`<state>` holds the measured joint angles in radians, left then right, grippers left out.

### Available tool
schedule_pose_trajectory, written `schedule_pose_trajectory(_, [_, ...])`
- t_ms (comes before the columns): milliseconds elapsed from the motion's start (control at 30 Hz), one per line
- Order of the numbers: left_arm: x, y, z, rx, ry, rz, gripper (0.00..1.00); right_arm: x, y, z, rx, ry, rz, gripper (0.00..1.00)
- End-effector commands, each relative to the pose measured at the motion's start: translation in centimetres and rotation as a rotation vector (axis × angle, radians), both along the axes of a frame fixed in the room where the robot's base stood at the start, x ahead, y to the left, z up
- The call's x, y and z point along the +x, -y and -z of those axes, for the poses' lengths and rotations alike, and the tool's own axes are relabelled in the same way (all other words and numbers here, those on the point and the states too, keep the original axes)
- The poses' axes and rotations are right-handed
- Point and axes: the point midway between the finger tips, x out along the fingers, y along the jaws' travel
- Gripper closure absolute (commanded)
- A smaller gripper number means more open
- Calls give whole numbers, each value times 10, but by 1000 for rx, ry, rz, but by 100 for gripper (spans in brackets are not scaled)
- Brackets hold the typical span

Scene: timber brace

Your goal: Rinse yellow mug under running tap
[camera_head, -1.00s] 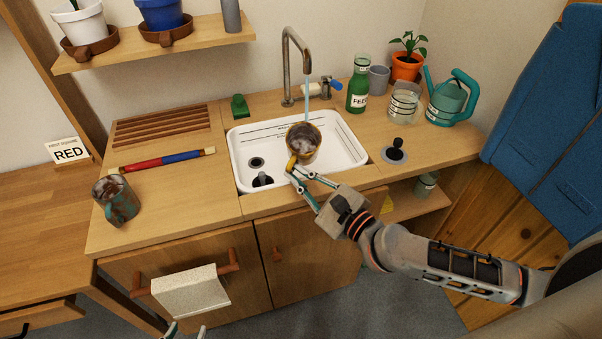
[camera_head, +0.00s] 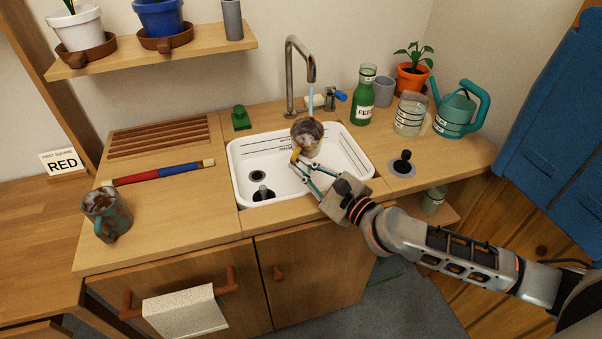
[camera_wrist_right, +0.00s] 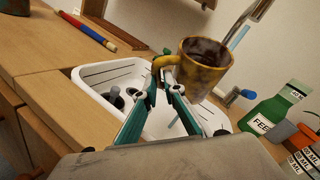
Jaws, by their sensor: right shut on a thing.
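The yellow mug (camera_head: 308,140), stained dark brown, is held above the white sink (camera_head: 237,165), close under the tap (camera_head: 291,80). A thin stream of water (camera_head: 311,100) runs from the spout and meets the mug at its rim. In the right wrist view the mug (camera_wrist_right: 205,70) is roughly upright, with dark residue inside, and the stream (camera_wrist_right: 238,38) comes down at its far right rim. My right gripper (camera_head: 299,163) is shut on the mug's handle, which also shows in the right wrist view (camera_wrist_right: 158,66). My left gripper is out of view.
A stained teal mug (camera_head: 106,216) and a red-blue stick (camera_head: 160,173) are on the left counter. A blue tap handle (camera_head: 340,96), green bottle (camera_head: 362,98), glass jar (camera_head: 410,116) and watering can (camera_head: 455,112) stand right of the tap. A shelf (camera_head: 190,45) hangs upper left.

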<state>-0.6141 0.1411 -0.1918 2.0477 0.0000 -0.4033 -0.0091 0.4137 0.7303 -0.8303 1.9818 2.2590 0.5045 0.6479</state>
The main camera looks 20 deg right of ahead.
Motion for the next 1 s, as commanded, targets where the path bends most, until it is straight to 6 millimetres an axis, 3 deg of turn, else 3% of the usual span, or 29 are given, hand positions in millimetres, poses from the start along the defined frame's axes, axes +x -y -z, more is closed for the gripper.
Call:
schedule_pose_trajectory(133, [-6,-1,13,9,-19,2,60,13,4,4,0,1,1,100])
schedule_pose_trajectory(500, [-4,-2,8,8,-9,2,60,41,12,7,0,2,0,100])
schedule_pose_trajectory(1000, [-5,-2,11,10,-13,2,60,50,14,9,0,2,0,100])
